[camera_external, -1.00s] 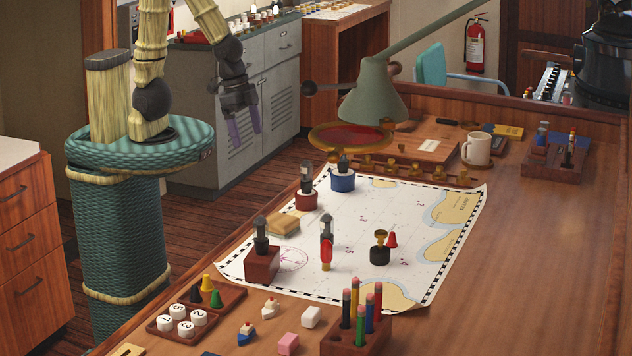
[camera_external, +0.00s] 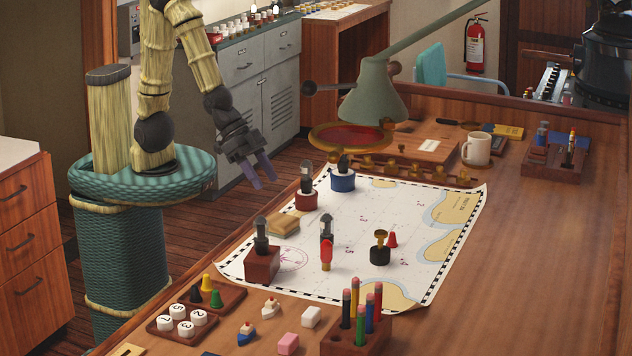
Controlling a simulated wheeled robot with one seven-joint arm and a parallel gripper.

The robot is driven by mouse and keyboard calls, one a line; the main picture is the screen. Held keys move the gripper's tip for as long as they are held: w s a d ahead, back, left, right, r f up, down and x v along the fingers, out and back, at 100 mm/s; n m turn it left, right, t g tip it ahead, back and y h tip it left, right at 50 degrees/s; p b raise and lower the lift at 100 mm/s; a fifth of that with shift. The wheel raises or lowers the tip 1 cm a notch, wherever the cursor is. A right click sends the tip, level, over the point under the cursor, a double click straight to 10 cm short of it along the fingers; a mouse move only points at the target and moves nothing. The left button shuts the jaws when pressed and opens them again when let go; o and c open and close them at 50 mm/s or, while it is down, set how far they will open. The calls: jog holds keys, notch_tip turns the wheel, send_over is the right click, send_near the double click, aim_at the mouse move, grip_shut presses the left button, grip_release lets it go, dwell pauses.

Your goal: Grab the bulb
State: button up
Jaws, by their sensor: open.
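A small red bulb-shaped piece with a yellowish base (camera_external: 326,256) stands on the white chart (camera_external: 358,215), in front of a dark upright piece (camera_external: 326,228). It looks like the bulb, though it is small in this view. My gripper (camera_external: 266,181) is open and empty, with its two purple fingers apart and pointing down and to the right. It is in the air by the table's left edge, up and to the left of the red piece and well apart from it.
Dark-topped pieces stand in a red base (camera_external: 306,196), a blue base (camera_external: 343,181) and a brown block (camera_external: 262,265). A lamp (camera_external: 375,95) with a round red lens hangs over the back. A pencil holder (camera_external: 357,335) stands in front. The table's right side is clear.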

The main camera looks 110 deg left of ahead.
jog(key=w+d+f+t+b, duration=0.4)
jog(key=d+f+t+b, duration=0.1)
jog(key=d+t+b, duration=0.1)
jog(key=d+b, duration=0.1)
jog(key=b, duration=0.1)
jog(key=shift+d+f+b, duration=0.2)
jog(key=shift+b, duration=0.2)
jog(key=shift+r+y+p, duration=0.1)
jog(key=shift+y+p, duration=0.2)
jog(key=shift+p, duration=0.1)
jog(key=w+p, duration=0.1)
jog(key=p, duration=0.3)
jog(key=shift+w, duration=0.2)
jog(key=shift+w+f+p, duration=0.2)
jog(key=shift+p, duration=0.75)
jog(key=shift+w+f+p, duration=0.15)
jog(key=shift+f+p, duration=0.05)
jog(key=shift+p, duration=1.05)
jog(key=p, duration=0.2)
send_near(326, 255)
jog(key=w, duration=0.1)
jog(key=w+f, duration=0.1)
jog(key=w+a, duration=0.1)
jog(key=w, duration=0.1)
jog(key=shift+a+f, duration=0.15)
jog(key=shift+f, duration=0.05)
